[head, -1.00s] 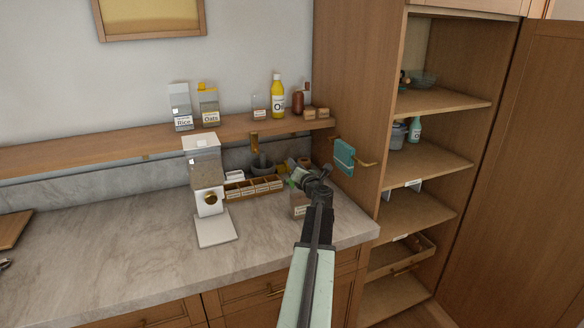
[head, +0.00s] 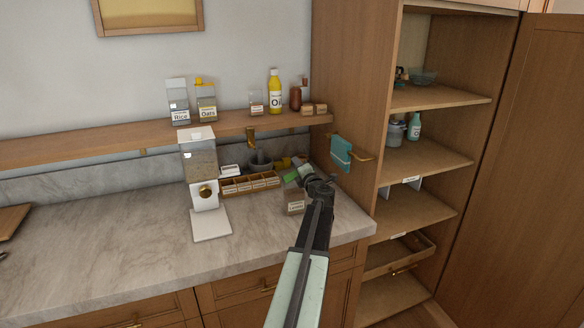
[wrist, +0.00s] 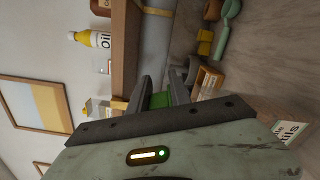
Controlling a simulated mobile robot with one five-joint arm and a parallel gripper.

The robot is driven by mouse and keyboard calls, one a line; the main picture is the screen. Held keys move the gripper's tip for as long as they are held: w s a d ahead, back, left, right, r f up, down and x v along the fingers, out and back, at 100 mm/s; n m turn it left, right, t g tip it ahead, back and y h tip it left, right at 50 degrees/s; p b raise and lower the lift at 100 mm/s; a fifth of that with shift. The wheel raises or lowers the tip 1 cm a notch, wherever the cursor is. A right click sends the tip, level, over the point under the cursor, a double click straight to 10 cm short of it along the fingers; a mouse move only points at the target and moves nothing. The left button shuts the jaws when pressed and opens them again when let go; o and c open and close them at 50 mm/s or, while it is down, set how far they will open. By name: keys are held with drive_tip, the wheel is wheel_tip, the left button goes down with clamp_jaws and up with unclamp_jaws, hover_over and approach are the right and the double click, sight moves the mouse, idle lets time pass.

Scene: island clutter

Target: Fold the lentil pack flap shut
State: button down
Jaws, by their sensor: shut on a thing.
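The lentil pack (head: 296,206) stands on the counter near its right end, a clear pack with a white label; my gripper is above it and hides its top. Part of its label (wrist: 290,131) shows at the right edge of the wrist view. My gripper (head: 299,173) is shut on a small green piece (wrist: 161,98), seen between the two fingers in the wrist view. I cannot tell whether this green piece is joined to the pack's flap. The flap itself is not clearly visible.
A grain dispenser (head: 203,185) stands left of the pack. A wooden divided box (head: 250,185) and a grey mortar (head: 261,162) are behind. A wall shelf (head: 120,143) carries jars and an oil bottle (head: 275,92). A tall cabinet side (head: 352,80) rises at right.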

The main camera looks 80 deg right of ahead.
drive_tip(key=shift+s+d, duration=0.15)
drive_tip(key=shift+s, duration=0.25)
drive_tip(key=c, duration=1.2)
unclamp_jaws()
drive_tip(key=shift+s, duration=0.1)
drive_tip(key=shift+c, duration=0.2)
drive_tip(key=v, duration=0.7)
drive_tip(key=shift+s+a, duration=0.25)
drive_tip(key=shift+a, duration=0.1)
